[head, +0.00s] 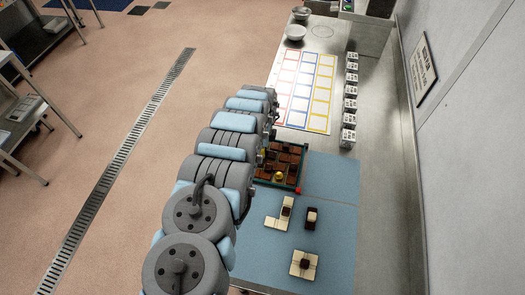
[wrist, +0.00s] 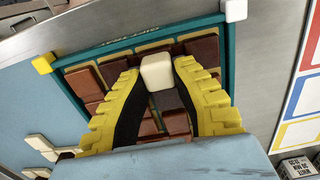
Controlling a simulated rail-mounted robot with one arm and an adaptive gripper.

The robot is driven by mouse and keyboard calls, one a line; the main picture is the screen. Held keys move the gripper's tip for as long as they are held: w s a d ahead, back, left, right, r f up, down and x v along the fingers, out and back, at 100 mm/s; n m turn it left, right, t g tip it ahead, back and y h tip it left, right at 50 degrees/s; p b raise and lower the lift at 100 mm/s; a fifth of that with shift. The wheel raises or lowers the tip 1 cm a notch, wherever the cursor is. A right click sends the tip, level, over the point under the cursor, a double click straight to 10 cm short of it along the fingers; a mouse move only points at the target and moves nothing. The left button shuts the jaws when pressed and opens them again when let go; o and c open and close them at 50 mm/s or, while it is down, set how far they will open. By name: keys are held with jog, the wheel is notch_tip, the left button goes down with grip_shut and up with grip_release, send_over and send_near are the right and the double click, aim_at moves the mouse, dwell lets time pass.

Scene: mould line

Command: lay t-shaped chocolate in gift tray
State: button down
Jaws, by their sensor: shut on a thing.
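In the wrist view, my gripper (wrist: 160,70) has its yellow ribbed fingers shut on a cream piece (wrist: 157,73), taken as the T-shaped chocolate. Only its blocky end shows between the fingertips, so I cannot make out the T. It is over the gift tray, and I cannot tell whether it touches the chocolates there. The gift tray (wrist: 92,50) has a teal rim, a yellow corner and a white corner, and holds several brown blocks.
On the blue mat (head: 335,240) lie a cream piece with a dark block (head: 272,223), a dark piece with a pale top (head: 312,217) and a cream piece (head: 303,272) bearing a dark block. Several white printed cubes (head: 349,120) line the right edge. Coloured grids (head: 305,90) lie beyond.

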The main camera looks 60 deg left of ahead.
jog(key=shift+f, duration=0.15)
jog(key=c, duration=1)
grip_release()
notch_tip(320, 180, up, 12)
jog(key=b, duration=0.1)
jog(key=shift+b, duration=0.3)
dwell(0.4)
